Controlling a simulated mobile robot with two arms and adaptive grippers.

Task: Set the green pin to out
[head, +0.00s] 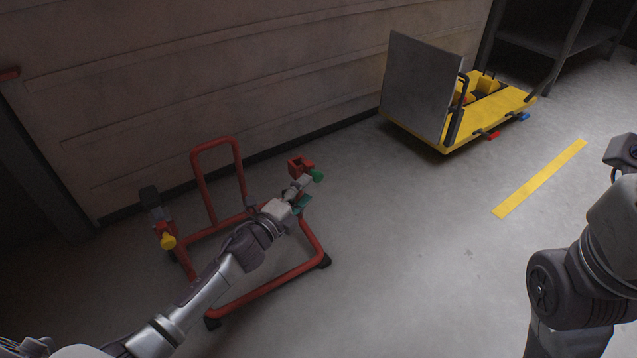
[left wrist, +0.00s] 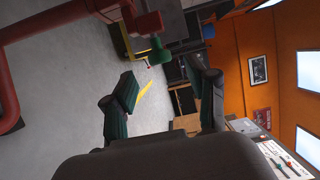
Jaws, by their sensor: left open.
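A red tubular stand (head: 319,243) stands on the floor, with an upright red holder at each side. The green pin (head: 317,175) sticks out of the right holder (head: 298,166). In the left wrist view the green pin (left wrist: 157,52) shows its rounded knob beyond the fingertips, roughly between the two fingers. My left gripper (head: 303,192) is open and empty, close to the green pin and below it in the head view. Its two dark green-padded fingers are spread in the left wrist view (left wrist: 162,76). My right arm shows at the right edge, but its gripper does not.
A yellow pin (head: 168,241) sits on the stand's left side. A yellow lift (head: 500,108) with a grey plate (head: 420,86) stands at the back right, with red and blue pieces. The wall is close behind the stand. Floor with a yellow stripe (head: 540,179) is clear.

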